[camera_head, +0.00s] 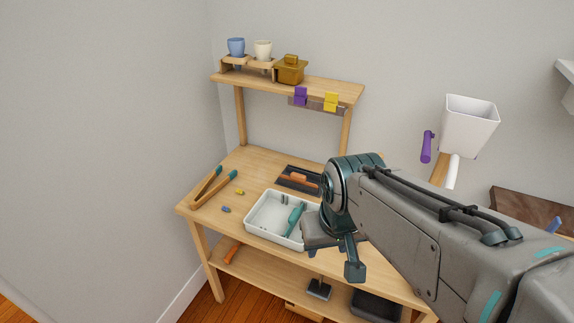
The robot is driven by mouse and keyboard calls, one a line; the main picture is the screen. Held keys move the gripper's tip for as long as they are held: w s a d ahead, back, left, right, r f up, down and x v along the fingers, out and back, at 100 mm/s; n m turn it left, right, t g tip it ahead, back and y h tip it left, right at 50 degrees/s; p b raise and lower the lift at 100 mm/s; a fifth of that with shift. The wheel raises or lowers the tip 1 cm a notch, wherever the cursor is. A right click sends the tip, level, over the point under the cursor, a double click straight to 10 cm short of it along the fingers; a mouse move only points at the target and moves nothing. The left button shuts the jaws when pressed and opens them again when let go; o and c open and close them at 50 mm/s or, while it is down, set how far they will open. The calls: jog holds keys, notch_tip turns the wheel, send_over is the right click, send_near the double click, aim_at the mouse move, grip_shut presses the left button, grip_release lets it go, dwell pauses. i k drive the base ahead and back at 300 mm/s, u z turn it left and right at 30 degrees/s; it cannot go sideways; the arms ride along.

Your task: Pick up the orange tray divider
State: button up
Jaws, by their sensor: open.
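Two orange things show, and I cannot tell for sure which is the tray divider. One orange piece (231,254) lies on the lower shelf, near its left end. Another long orange piece (302,178) lies on a dark mat on the tabletop, behind the white tray. My gripper (337,256) is open, with nothing seen between its fingers. In the picture it is at the right end of the white tray, right of both orange pieces, and it hides part of the tray and table.
The white tray (254,228) holds a teal tool (294,217). Wooden tongs (213,187) and small blue and yellow bits lie to its left. The lower shelf (262,263) is under the tabletop; a grey block (318,289) lies there. The upper shelf (338,90) holds cups and a brown box.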

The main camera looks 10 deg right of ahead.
aim_at(299, 178)
jog(key=z, duration=0.05)
jog(key=k, duration=0.5)
jog(key=u, duration=1.5)
jog(key=i, duration=1.05)
jog(key=z, duration=2.7)
jog(key=i, duration=0.45)
jog(key=u, duration=0.1)
